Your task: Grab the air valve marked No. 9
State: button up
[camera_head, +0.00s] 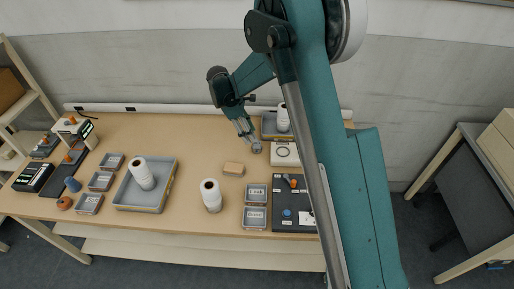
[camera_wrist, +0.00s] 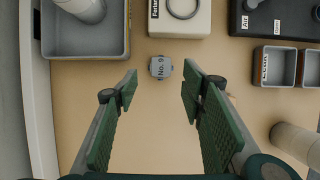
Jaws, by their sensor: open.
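The air valve (camera_wrist: 161,67) is a small grey piece marked "No. 9". It stands on the wooden table, in the upper middle of the wrist view. My gripper (camera_wrist: 160,76) is open and empty, with its two green-padded fingers on either side of the valve in the picture. The valve lies just beyond the line of the fingertips, apart from both. In the head view my gripper (camera_head: 248,134) hangs down over the back of the table, and the small grey valve (camera_head: 256,147) shows just below it.
A grey tray (camera_wrist: 60,50) with a white roll is left of the valve. A white box (camera_wrist: 204,22) with a ring lies just behind it. A black panel (camera_wrist: 240,22) and small grey bins (camera_wrist: 273,66) stand right. A white roll (camera_head: 211,195) and tan block (camera_head: 233,169) are farther forward.

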aim_at(257, 143)
jog(key=shift+x, duration=1.3)
jog(key=shift+b+x, duration=0.35)
jog(key=shift+x, duration=2.25)
jog(key=shift+s+d, duration=0.1)
jog(key=c, duration=0.9)
